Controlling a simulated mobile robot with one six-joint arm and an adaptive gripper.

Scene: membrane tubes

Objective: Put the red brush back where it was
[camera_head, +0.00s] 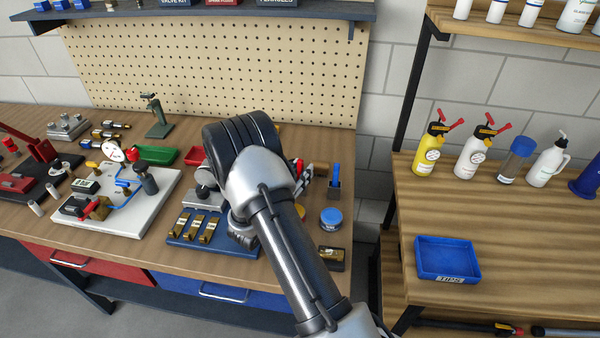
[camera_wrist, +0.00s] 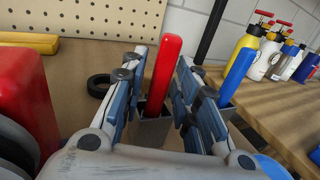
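The red brush (camera_wrist: 165,70) stands nearly upright with its handle between the two fingers of my gripper (camera_wrist: 162,78) in the wrist view. Narrow gaps show on both sides of the handle, so the gripper looks open around it. The brush's lower end goes into a grey square holder (camera_wrist: 152,133); its bristles are hidden. In the head view, a bit of red (camera_head: 299,164) shows beside my gripper (camera_head: 305,180), mostly covered by my arm.
A blue-handled brush (camera_wrist: 238,75) stands in another grey holder close to the right finger; it also shows in the head view (camera_head: 336,173). A blue-lidded jar (camera_head: 331,217) stands in front. A black ring (camera_wrist: 99,86) lies left of the fingers. The pegboard (camera_head: 215,65) is behind.

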